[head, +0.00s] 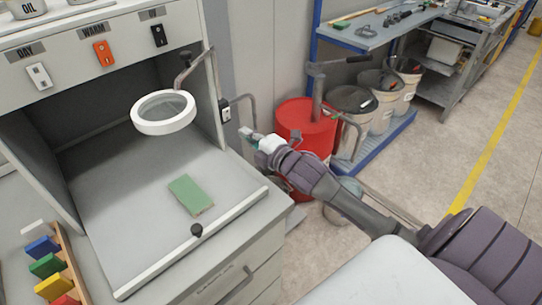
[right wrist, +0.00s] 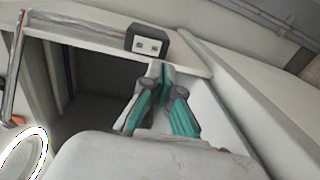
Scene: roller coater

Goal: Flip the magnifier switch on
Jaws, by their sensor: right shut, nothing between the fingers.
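The magnifier (head: 164,112), a white ring with a lens on a bent metal arm, hangs over the bench in the head view. Its rim shows at the lower left of the right wrist view (right wrist: 22,155). A small dark box with pale faces (head: 226,109), possibly the switch, is on the cabinet's right front edge. It also shows in the right wrist view (right wrist: 148,42). My right gripper (head: 244,132) is shut and empty, just right of and below that box. Its teal fingers (right wrist: 163,85) point toward the box and appear apart from it. My left gripper is out of view.
White, orange and black switches (head: 103,53) sit on the cabinet's upper panel, labelled DRY, WARM and another word. A green block (head: 190,195) lies on the bench tray. A red drum (head: 305,125) stands behind my right gripper.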

